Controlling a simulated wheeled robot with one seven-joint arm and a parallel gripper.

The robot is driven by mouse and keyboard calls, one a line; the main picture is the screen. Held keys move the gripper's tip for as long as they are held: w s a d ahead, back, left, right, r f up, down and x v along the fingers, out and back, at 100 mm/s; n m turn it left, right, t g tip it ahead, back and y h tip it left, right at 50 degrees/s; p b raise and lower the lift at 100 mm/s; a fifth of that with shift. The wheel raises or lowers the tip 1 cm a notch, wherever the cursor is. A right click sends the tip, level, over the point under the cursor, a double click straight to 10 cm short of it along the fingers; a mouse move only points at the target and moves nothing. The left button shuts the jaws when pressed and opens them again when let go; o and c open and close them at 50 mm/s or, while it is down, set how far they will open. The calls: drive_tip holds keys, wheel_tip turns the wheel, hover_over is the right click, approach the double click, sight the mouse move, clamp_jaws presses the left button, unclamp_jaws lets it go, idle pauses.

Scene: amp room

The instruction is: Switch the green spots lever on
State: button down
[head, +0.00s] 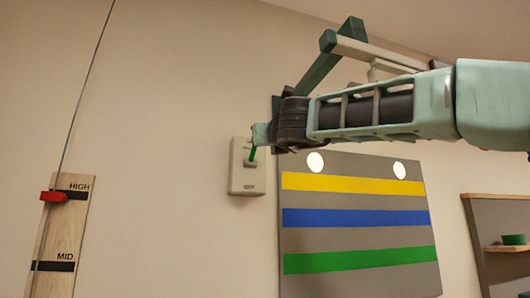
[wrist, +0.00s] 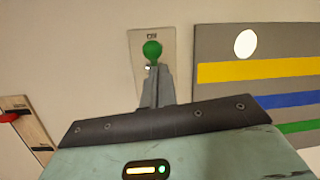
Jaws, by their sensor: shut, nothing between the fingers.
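The green lever (head: 252,154) is on a pale switch plate (head: 240,180) fixed to the wall. Its stem rises from a slot, and my gripper covers its upper end in the head view. In the wrist view the round green knob (wrist: 152,49) shows in front of the plate (wrist: 136,52). My gripper (head: 262,135) is shut and empty at the upper part of the plate. In the wrist view its fingertips (wrist: 153,76) are just below the knob. I cannot tell whether they touch it. The small marking at the plate's top is too blurred to read.
A grey panel (head: 355,198) with yellow, blue and green stripes and white round spots hangs right of the plate. A wooden board (head: 58,240) marked HIGH and MID with a red slider (head: 53,196) is at left. Shelves (head: 500,248) stand far right. Wall between board and plate is bare.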

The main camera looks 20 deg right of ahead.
drive_tip(key=shift+s+a+r, duration=0.1)
drive_tip(key=shift+s+r, duration=0.25)
drive_tip(key=shift+s, duration=0.25)
drive_tip(key=shift+s+r, duration=0.35)
drive_tip(key=shift+s, duration=0.2)
